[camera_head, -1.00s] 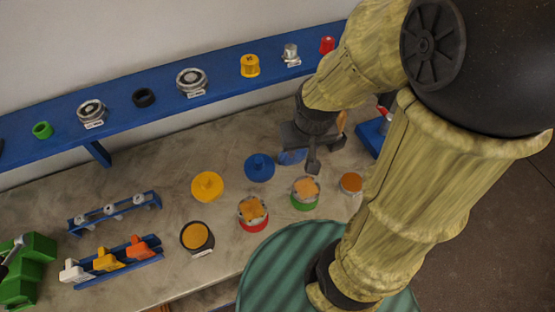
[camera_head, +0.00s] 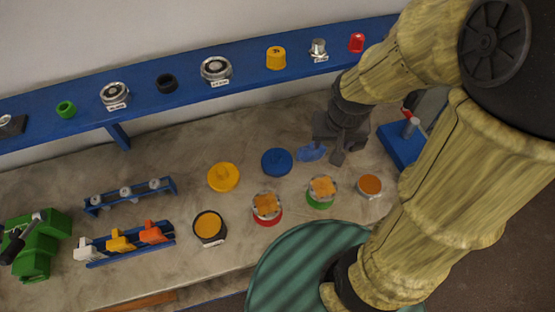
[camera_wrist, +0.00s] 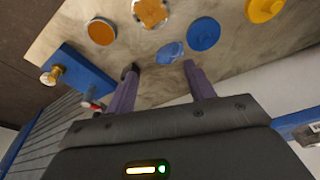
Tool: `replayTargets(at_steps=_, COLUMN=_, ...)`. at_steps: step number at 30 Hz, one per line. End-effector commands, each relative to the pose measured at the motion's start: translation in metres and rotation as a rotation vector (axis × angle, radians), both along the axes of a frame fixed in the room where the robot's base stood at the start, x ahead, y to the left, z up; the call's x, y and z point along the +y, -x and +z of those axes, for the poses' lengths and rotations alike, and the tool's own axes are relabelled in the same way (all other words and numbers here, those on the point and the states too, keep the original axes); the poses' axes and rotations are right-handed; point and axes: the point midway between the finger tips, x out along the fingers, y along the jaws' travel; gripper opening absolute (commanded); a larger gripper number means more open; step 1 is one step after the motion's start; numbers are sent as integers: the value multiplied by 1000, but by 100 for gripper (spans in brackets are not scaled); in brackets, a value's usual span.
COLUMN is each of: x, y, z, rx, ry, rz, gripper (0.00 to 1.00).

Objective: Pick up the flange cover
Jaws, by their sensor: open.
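Two round covers with a raised centre, one yellow (camera_head: 224,177) and one blue (camera_head: 277,162), lie on the worktop. A smaller flat blue piece (camera_head: 311,152) lies to the right of the blue cover. I cannot tell which of them is the flange cover. My gripper (camera_head: 338,150) is open and empty just right of the small blue piece. In the wrist view, the small blue piece (camera_wrist: 170,52) shows just beyond and between my fingertips (camera_wrist: 159,68). The blue cover (camera_wrist: 203,34) and yellow cover (camera_wrist: 264,8) lie further right there.
Vessels with orange tops stand in front: black (camera_head: 209,226), red-based (camera_head: 267,206), green-based (camera_head: 322,191) and a small one (camera_head: 369,186). A blue shelf (camera_head: 140,116) with several parts runs behind. A blue stand (camera_head: 398,150) is right of my gripper. A green vise (camera_head: 40,245) is far left.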

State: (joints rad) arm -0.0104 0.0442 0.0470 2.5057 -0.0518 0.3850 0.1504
Motion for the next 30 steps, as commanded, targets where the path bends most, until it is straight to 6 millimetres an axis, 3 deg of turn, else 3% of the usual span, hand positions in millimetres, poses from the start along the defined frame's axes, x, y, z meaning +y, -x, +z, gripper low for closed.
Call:
replayTargets(at_steps=12, x=88, y=-68, z=-40, rx=69, ry=0, rz=-273, gripper=54)
replayTargets(at_steps=18, x=127, y=-89, z=-52, rx=64, ry=-8, rz=-413, gripper=54)
replayTargets(at_steps=22, x=137, y=-94, z=-53, rx=58, ry=-12, rz=-454, gripper=54)
replayTargets(at_steps=30, x=137, y=-94, z=-53, rx=58, ry=-12, rz=-459, gripper=54)
